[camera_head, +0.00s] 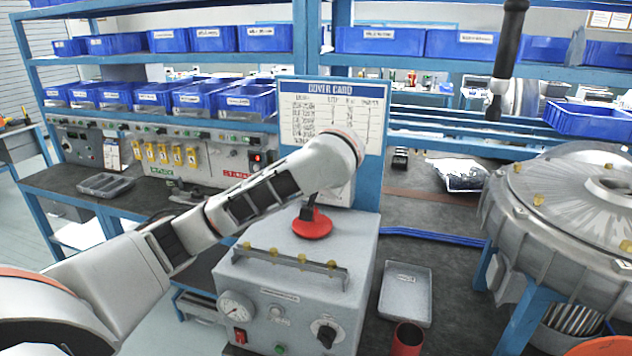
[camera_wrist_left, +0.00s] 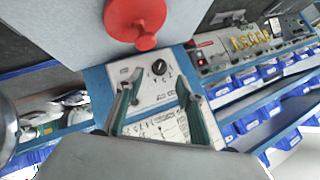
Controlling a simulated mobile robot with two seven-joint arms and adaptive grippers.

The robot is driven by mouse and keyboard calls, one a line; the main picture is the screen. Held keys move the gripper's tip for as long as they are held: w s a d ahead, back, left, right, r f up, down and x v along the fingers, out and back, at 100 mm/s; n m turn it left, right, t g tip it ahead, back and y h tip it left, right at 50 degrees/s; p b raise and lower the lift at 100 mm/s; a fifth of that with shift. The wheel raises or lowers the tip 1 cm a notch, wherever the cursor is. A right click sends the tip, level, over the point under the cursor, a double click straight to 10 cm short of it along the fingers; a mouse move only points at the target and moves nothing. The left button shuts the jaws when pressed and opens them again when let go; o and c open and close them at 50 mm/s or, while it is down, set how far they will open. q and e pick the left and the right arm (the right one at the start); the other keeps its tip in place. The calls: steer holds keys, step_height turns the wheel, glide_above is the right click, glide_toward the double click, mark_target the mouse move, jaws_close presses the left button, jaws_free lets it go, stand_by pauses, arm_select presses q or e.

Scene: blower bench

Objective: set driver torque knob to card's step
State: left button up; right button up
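The cover card (camera_head: 332,105) stands on a blue board behind the grey box, with rows of text too small to read. A white panel below it is mostly hidden by my left wrist in the head view. In the left wrist view, this white panel (camera_wrist_left: 148,92) carries a small black round knob (camera_wrist_left: 159,67) with scale marks around it. My left gripper (camera_wrist_left: 158,84) is open, and the knob appears between and just beyond its fingertips; I see no clear contact. A dark driver (camera_head: 506,60) hangs at the upper right. My right gripper is not in view.
The grey box (camera_head: 350,255) with a red mushroom-shaped part (camera_head: 312,223) on top stands just in front of the board. Its front has a gauge (camera_head: 236,307) and another black knob (camera_head: 326,334). A grey tray (camera_head: 405,293), red cup (camera_head: 407,340) and large blower housing (camera_head: 575,195) lie right.

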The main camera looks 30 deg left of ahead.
arm_select(q)
steer(key=shift+v, duration=2.4)
steer(key=shift+s+d+f, duration=0.1)
